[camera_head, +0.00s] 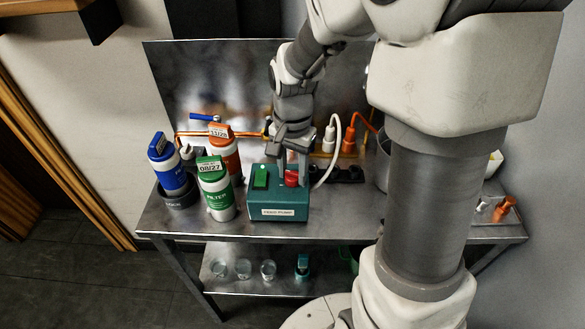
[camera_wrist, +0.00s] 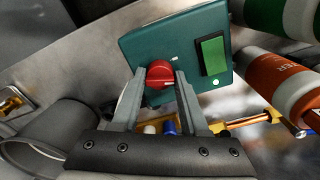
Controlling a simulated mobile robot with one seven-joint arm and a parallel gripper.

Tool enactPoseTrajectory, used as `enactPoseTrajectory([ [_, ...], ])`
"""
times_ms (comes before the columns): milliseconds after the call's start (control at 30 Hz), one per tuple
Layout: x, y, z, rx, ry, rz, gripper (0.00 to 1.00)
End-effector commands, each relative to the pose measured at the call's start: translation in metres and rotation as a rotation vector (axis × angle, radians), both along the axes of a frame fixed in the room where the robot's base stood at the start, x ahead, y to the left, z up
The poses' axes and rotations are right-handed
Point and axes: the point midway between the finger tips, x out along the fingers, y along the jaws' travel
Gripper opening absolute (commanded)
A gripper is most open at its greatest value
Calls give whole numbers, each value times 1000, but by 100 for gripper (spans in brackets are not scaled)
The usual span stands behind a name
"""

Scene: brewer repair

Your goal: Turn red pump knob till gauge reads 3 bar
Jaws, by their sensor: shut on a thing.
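The teal feed pump box (camera_head: 278,201) stands on the metal bench near its front edge. Its red knob (camera_head: 292,178) is on top at the right, beside a green switch (camera_head: 261,177). My gripper (camera_head: 293,168) reaches down from above with its fingers at the knob. In the wrist view the red knob (camera_wrist: 159,75) sits between the two fingertips (camera_wrist: 160,78), which are shut on it. The green switch (camera_wrist: 213,57) also shows there, with a small lit dot near it. I cannot make out the gauge or a reading in either view.
Blue (camera_head: 169,166), orange (camera_head: 224,150) and green (camera_head: 216,190) filter bottles stand left of the pump. White (camera_head: 329,138) and orange (camera_head: 350,140) plugs with cables are behind it. Several glass cups (camera_head: 243,270) are on the lower shelf. My arm hides part of the bench's right side.

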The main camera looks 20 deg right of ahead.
Motion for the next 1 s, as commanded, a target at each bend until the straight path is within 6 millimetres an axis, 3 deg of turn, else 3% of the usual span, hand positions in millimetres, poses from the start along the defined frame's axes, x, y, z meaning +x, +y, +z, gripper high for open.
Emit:
enactPoseTrajectory([
  [433,1,0,1,0,-3,63,0],
  [467,1,0,1,0,-3,62,49],
  [600,0,0,1,0,-1,62,73],
  [1000,0,0,8,0,-1,61,73],
])
